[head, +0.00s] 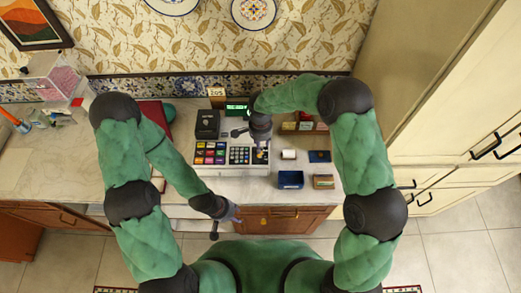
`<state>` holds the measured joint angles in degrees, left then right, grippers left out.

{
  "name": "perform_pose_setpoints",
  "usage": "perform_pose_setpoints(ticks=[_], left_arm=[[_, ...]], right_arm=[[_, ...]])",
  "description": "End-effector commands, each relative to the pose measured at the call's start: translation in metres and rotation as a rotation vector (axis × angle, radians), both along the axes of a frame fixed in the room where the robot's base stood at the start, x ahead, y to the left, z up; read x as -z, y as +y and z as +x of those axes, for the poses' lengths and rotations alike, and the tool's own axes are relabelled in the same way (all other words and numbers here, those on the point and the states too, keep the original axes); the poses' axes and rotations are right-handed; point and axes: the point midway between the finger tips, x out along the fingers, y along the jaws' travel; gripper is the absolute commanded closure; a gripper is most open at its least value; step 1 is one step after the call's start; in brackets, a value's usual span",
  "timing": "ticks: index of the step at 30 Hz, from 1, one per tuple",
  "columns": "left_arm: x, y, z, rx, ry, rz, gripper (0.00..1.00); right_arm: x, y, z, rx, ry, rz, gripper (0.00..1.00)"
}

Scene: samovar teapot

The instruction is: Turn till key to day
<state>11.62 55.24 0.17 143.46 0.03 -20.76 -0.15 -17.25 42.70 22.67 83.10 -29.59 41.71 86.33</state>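The till (225,170) stands on the counter in the middle of the head view. It has a block of coloured keys (210,153), a block of white and dark keys (240,155) and a green lit display (237,108) behind. My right gripper (261,155) points down over the right end of the till's key panel. The till key is not distinguishable; the gripper covers that spot. Whether the gripper touches anything there cannot be told. My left gripper (231,214) is low, in front of the counter edge and apart from the till. Its fingers are too small to read.
A dark card machine (207,124) stands behind the coloured keys. Right of the till are a white roll (288,154), a dark blue box (290,179) and a small brown box (324,181). A clear box with pink contents (60,82) is far left. The left counter has free room.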

Motion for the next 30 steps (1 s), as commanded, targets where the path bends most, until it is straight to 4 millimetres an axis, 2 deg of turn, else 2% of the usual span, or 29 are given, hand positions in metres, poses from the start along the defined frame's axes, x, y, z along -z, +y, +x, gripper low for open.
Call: perform_pose_setpoints(ticks=[6,12,18,25,26,27,30], left_arm=[[-0.006,0.000,0.001,0.000,-0.001,0.000,0.60],[-0.010,0.000,0.001,-0.001,-0.002,0.000,0.60],[-0.010,0.000,0.001,-0.001,-0.002,0.000,0.60],[-0.010,0.000,0.001,-0.001,-0.002,0.000,0.60],[-0.010,0.000,0.001,-0.001,-0.002,0.000,0.60],[-0.010,0.000,0.001,-0.001,-0.002,0.000,0.60],[-0.010,0.000,0.001,-0.001,-0.002,0.000,0.60]], right_arm=[[0.040,0.000,-0.001,-0.001,0.004,-0.001,0.61],[0.064,0.000,0.000,-0.001,0.001,0.001,0.61],[0.074,0.000,0.000,0.000,0.000,0.001,0.61],[0.074,0.000,0.000,0.000,-0.001,0.001,0.61],[0.074,0.000,0.000,0.000,-0.001,0.001,0.64],[0.074,0.000,0.000,0.000,-0.001,0.001,0.75],[0.074,0.000,0.000,-0.001,-0.001,0.001,1.00]])
